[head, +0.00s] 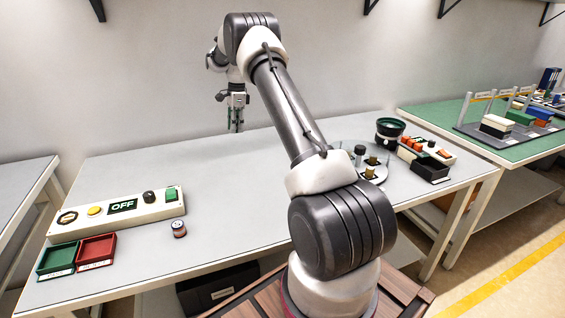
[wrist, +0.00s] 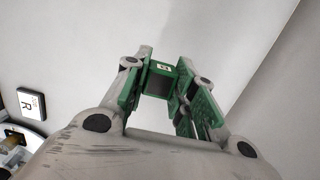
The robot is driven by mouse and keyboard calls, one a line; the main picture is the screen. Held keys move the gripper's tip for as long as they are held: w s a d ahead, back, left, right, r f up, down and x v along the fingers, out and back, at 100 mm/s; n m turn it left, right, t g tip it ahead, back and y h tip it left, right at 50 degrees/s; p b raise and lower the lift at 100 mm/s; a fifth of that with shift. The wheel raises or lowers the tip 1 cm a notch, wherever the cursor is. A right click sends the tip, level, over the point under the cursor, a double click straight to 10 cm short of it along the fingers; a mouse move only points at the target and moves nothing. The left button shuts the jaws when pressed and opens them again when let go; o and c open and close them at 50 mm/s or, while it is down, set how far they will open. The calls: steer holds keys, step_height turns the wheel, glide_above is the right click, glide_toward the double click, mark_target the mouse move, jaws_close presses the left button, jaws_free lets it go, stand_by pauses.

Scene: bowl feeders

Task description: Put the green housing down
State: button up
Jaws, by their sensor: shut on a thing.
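My gripper (head: 236,122) is raised above the back of the grey table in the head view, pointing down. In the wrist view my gripper (wrist: 168,95) is shut on the green housing (wrist: 159,82), a small green block with a pale mark on its top edge, held between the two green-faced fingers. The housing is too small to make out clearly in the head view. Below the gripper in the wrist view there is plain grey surface, and the housing appears clear of it.
A control panel (head: 124,206) with an OFF display stands at the left of the table, with a green tray (head: 58,262) and red tray (head: 96,250) before it. A small round part (head: 179,228) lies nearby. A dark bowl (head: 390,132) and a round plate stand right. The table's middle is clear.

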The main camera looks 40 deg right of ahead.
glide_above(238, 153)
steer(key=f, duration=0.5)
steer(key=shift+s+d+f, duration=0.15)
steer(key=shift+d+f, duration=0.05)
steer(key=shift+f, duration=2.2)
steer(key=o, duration=0.9)
steer(key=shift+f, duration=0.1)
